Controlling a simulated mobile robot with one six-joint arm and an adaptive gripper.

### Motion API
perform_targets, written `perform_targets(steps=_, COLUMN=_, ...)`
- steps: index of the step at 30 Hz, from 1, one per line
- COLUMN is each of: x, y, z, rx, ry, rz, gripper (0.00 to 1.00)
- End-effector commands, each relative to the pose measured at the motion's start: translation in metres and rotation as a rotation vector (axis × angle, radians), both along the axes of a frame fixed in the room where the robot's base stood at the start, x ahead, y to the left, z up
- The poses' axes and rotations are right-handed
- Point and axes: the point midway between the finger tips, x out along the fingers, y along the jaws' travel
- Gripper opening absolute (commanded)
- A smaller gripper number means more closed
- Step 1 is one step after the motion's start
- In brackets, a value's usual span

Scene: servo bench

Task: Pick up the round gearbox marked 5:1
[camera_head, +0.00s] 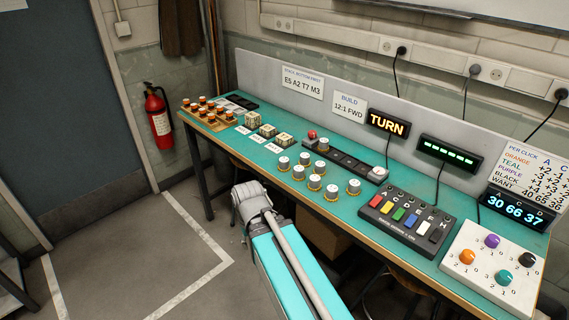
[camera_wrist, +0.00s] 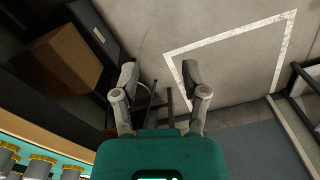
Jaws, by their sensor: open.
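Several round gearboxes with silver tops and gold toothed bases stand in a cluster at the middle of the green bench top, such as a front one (camera_head: 331,192) and a right one (camera_head: 353,186). Marks on their tops are too small to read, so I cannot tell which is 5:1. Some gearboxes also show at the lower left edge of the wrist view (camera_wrist: 42,166). My gripper (camera_wrist: 160,82) is open and empty, with floor between and beyond its fingers. It is off the bench's front edge, apart from the gearboxes. In the head view its fingers cannot be made out.
The bench (camera_head: 226,160) also holds a tray of orange-topped parts (camera_head: 206,113), square blocks (camera_head: 267,131), a dark rail with a red button (camera_head: 345,160), a coloured-key box (camera_head: 404,217) and a knob panel (camera_head: 492,270). A cardboard box (camera_wrist: 62,55) sits beneath the bench.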

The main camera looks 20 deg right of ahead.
Motion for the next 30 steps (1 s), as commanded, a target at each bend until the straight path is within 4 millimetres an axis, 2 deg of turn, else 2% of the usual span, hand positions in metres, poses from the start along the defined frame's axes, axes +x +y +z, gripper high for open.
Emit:
perform_targets(steps=5, x=0.000, y=0.000, z=0.000, rx=0.000, ry=0.000, rz=0.000, gripper=0.57)
perform_targets(steps=11, x=0.004, y=-0.002, z=-0.001, rx=-0.016, ry=-0.006, rz=-0.019, gripper=0.94)
perform_targets(steps=12, x=0.006, y=-0.004, z=-0.001, rx=-0.027, ry=-0.010, rz=-0.031, gripper=0.96)
perform_targets(steps=16, x=0.018, y=-0.008, z=-0.002, rx=-0.089, ry=-0.034, rz=-0.101, gripper=0.96)
perform_targets(steps=20, x=0.039, y=-0.024, z=-0.002, rx=-0.191, ry=-0.088, rz=-0.223, gripper=0.96)
perform_targets(steps=26, x=0.082, y=-0.057, z=0.007, rx=-0.383, ry=-0.251, rz=-0.466, gripper=0.96)
perform_targets(steps=30, x=0.115, y=-0.077, z=0.021, rx=-0.500, ry=-0.414, rz=-0.631, gripper=0.96)
